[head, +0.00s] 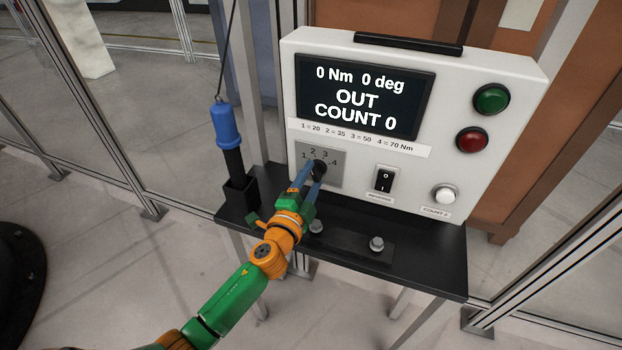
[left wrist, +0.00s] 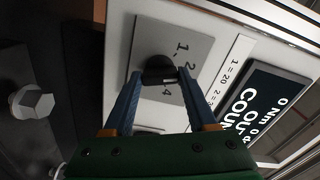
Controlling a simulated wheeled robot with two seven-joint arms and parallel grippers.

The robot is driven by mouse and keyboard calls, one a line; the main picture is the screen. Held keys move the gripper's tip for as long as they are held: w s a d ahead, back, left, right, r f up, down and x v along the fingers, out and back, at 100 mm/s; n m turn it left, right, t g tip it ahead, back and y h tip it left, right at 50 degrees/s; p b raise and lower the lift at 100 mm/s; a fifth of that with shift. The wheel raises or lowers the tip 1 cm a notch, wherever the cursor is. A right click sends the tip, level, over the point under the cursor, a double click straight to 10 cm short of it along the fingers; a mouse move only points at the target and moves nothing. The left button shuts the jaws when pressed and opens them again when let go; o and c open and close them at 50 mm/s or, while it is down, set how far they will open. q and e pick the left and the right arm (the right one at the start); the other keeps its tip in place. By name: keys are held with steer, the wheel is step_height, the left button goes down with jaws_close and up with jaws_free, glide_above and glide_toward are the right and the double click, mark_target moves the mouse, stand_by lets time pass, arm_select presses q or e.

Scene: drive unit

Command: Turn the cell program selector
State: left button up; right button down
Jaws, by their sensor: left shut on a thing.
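The program selector is a black knob (head: 319,167) on a grey plate (head: 333,176) marked 1 to 4, low on the left of the white control box (head: 455,125). In the left wrist view the knob (left wrist: 158,72) sits between the blue fingertips, with a light mark on its edge. My left gripper (head: 312,172) reaches up from below and is shut on the knob; its fingers (left wrist: 160,78) flank it on both sides. The display (head: 365,95) reads 0 Nm, 0 deg, OUT, COUNT 0. My right gripper does not show.
A blue-handled tool (head: 226,125) stands in a black holder (head: 238,195) left of the box. A rocker switch (head: 384,180), white button (head: 445,193), green button (head: 491,99) and red button (head: 471,139) are to the right. Bolts (head: 376,244) stand on the black shelf (head: 430,265).

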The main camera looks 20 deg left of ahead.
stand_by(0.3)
arm_select(q)
steer(key=o, duration=1.4)
steer(key=shift+c, duration=0.2)
steer(key=s, duration=0.7)
steer(key=shift+a+b, duration=0.15)
steer(key=shift+b, duration=0.2)
